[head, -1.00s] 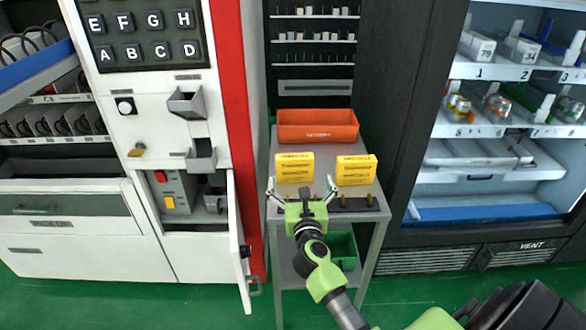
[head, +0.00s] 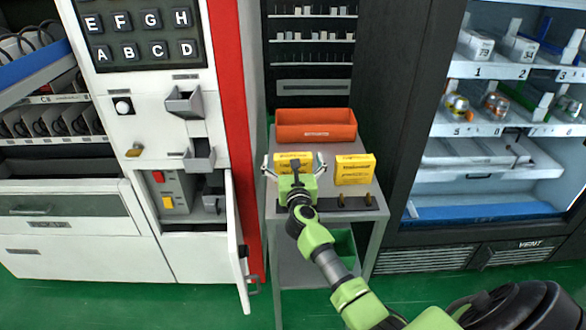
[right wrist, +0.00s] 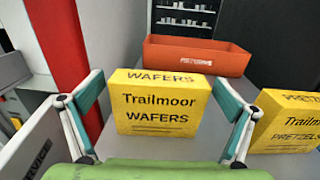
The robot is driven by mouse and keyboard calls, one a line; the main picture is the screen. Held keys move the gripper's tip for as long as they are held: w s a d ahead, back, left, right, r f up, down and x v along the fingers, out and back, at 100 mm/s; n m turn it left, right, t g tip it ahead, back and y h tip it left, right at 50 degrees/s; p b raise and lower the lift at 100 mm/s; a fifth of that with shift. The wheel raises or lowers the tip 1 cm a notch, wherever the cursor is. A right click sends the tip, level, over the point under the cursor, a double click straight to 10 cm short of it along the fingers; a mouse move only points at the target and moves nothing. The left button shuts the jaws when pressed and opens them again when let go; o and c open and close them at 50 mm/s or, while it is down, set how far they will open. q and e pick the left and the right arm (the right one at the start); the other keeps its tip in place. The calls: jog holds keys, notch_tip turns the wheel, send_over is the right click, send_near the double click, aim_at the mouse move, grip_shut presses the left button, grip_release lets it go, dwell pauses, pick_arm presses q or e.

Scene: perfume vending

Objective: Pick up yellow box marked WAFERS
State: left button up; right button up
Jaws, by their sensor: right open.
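The yellow box marked WAFERS (right wrist: 160,105) stands upright on the grey cart and fills the middle of the right wrist view. In the head view the WAFERS box (head: 283,157) is on the left, partly hidden behind my right gripper (head: 295,168). In the right wrist view the open fingers of my right gripper (right wrist: 160,112) stand to the left and right of the box. A gap shows on each side, and I see no contact. My left gripper is not in view.
A second yellow box, marked PRETZELS (right wrist: 290,122), stands to the right on the cart; it also shows in the head view (head: 355,169). An orange bin (head: 316,125) sits behind the boxes. An open white cabinet door (head: 238,240) is left of the cart (head: 330,205).

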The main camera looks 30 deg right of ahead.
jog(key=c, duration=1.2)
jog(key=shift+c, duration=0.2)
jog(key=shift+r, duration=0.1)
